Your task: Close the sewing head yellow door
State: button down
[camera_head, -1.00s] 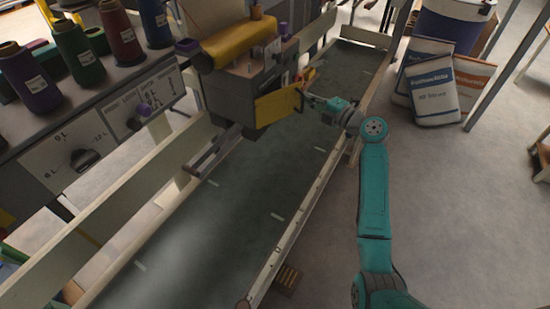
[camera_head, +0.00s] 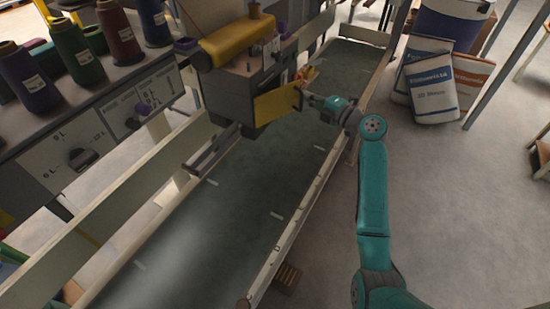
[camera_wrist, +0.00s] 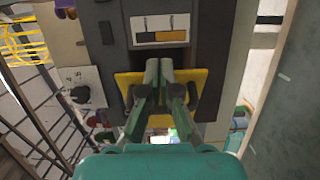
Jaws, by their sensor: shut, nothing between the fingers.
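The sewing head (camera_head: 230,97) is a grey box above the conveyor, with a yellow cylinder-shaped cover on top. Its yellow door (camera_head: 275,105) is a flat panel at the box's lower right front; I cannot tell whether it lies flush or stands slightly out. My gripper (camera_head: 301,97) is at the door's right edge, with the arm reaching in from the right. In the wrist view, my gripper (camera_wrist: 160,66) has its fingers together and empty, in front of the yellow door (camera_wrist: 195,80), which shows on both sides of them. The fingers hide the door's middle; contact is unclear.
The green conveyor belt (camera_head: 240,185) runs below the head, with a pale side rail (camera_head: 290,220) nearest my arm. Thread spools and a dial panel (camera_head: 85,150) stand at left. Sacks (camera_head: 432,88) lean at the upper right. The floor right of my arm is clear.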

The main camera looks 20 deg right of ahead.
jog(key=shift+s, duration=0.1)
jog(key=v, duration=1.2)
jog(key=m+t+h, duration=0.1)
jog(key=m+h, duration=0.3)
jog(key=h, duration=0.3)
send_near(302, 104)
jog(key=w, duration=0.7)
jog(key=shift+f, duration=0.25)
jog(key=shift+w, duration=0.1)
jog(key=w, duration=0.6)
jog(key=shift+w+d, duration=0.15)
jog(key=shift+w, duration=0.25)
